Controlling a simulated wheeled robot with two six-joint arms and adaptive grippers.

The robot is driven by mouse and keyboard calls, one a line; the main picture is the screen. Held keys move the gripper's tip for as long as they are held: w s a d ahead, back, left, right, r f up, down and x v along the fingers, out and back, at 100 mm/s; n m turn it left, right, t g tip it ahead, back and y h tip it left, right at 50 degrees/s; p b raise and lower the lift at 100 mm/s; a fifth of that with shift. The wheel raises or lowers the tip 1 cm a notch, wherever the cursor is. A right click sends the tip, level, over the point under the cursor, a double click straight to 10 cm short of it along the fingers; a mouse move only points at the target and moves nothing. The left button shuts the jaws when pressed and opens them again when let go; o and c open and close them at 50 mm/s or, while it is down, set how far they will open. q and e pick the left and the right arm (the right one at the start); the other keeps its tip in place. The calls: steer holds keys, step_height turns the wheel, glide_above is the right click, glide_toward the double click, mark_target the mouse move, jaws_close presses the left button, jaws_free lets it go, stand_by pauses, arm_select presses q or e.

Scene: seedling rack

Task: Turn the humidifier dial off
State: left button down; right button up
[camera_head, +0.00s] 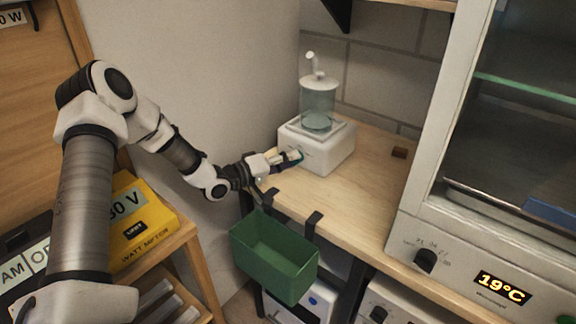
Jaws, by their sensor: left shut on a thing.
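The humidifier (331,153) stands upright on the wooden counter, with a white square base, a translucent blue tank (318,107) and a white spout on top. My left gripper (296,157) is at the front left side of the base, shut on the humidifier dial. The fingers cover the dial, so its pointer and setting cannot be read. My right gripper is not in view.
A green bin (272,262) hangs from the front edge of the counter (373,191) below my left gripper. A glass-fronted cabinet with a 19°C display (502,288) stands at right. A yellow watt meter box (142,219) sits at left.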

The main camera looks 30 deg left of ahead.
arm_select(q)
steer(key=shift+n, duration=0.5)
steer(key=shift+t+b, duration=0.3)
steer(key=c, duration=0.8)
jaws_free()
steer(key=shift+w, duration=0.1)
